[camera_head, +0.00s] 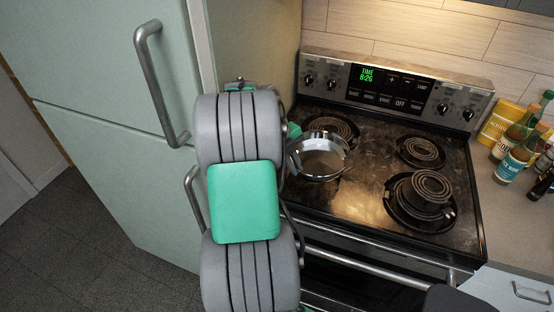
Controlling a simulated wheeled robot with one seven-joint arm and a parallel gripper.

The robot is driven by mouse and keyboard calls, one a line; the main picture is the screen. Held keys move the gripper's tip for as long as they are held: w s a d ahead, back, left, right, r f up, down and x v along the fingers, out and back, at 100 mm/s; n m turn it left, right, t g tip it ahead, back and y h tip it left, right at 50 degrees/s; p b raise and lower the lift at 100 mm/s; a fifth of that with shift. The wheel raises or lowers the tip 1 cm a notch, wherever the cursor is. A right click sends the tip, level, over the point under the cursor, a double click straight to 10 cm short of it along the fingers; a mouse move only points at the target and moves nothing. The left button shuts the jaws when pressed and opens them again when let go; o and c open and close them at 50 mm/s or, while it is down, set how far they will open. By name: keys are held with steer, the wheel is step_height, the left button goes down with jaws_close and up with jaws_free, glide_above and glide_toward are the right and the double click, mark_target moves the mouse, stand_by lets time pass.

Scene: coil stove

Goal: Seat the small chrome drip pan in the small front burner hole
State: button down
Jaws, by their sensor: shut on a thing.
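The small chrome drip pan (322,158) is a shiny round bowl above the left front part of the black stove top. My gripper (296,158) is shut on its left rim; my arm hides most of the gripper. The pan looks raised and apart from the stove, but its exact height is hard to tell. The small front burner hole is mostly hidden beneath the pan and behind my arm; only a dark patch (324,186) shows below the pan.
Coil burners sit at the back left (345,127), back right (421,152) and front right (405,215). A smaller loose coil (432,187) rests over the front right one. Bottles (515,160) stand right of the stove. A pale green fridge (110,85) stands at left.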

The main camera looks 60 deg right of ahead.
steer(key=shift+w, duration=0.15)
steer(key=shift+w, duration=0.15)
steer(key=shift+y, duration=0.6)
step_height(320, 180, down, 5)
steer(key=b, duration=0.5)
steer(key=shift+w+d, duration=0.1)
steer(key=shift+d, duration=0.05)
steer(key=shift+f, duration=0.1)
steer(key=shift+f+b, duration=0.2)
steer(key=shift+b, duration=0.35)
steer(key=shift+b, duration=1)
stand_by(0.5)
